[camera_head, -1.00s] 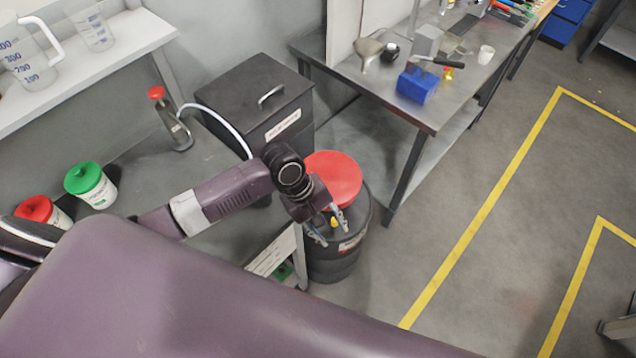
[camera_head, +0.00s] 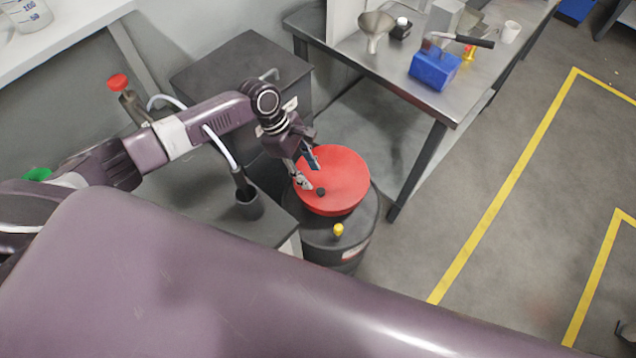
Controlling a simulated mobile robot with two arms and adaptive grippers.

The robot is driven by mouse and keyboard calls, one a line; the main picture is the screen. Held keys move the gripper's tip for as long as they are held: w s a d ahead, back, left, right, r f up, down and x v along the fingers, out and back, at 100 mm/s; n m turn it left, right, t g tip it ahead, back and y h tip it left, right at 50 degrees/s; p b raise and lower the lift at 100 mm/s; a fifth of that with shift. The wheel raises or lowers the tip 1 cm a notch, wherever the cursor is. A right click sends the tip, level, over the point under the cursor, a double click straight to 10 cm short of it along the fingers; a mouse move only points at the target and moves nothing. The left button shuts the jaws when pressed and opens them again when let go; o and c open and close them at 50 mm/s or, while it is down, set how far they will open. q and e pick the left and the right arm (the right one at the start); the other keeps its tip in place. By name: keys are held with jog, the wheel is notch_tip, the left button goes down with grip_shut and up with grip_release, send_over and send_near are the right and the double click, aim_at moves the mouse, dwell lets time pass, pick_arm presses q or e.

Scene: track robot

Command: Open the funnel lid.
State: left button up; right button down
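The funnel lid (camera_head: 345,175) is a red disc lying on top of a black drum (camera_head: 322,234), and it looks closed. A small black knob (camera_head: 320,192) sits near the lid's front-left edge. A yellow cap (camera_head: 338,230) stands on the drum top in front of the lid. My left gripper (camera_head: 310,174) is over the lid's left edge, its two fingers apart and nothing between them. The fingertips are close to the knob; I cannot tell whether they touch the lid. My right gripper is not in view.
A black bin (camera_head: 238,75) stands behind my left arm. A metal workbench (camera_head: 465,98) with a funnel (camera_head: 375,30) and a blue box (camera_head: 434,68) is at upper right. A grey bench is below my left arm.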

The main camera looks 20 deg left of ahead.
aim_at(321, 191)
pick_arm(q)
jog(key=x, duration=0.7)
jog(key=shift+w+f+p, duration=0.2)
jog(key=shift+f+p, duration=0.05)
jog(key=shift+p, duration=0.05)
jog(key=shift+f, duration=0.35)
jog(key=shift+d, duration=0.1)
grip_shut()
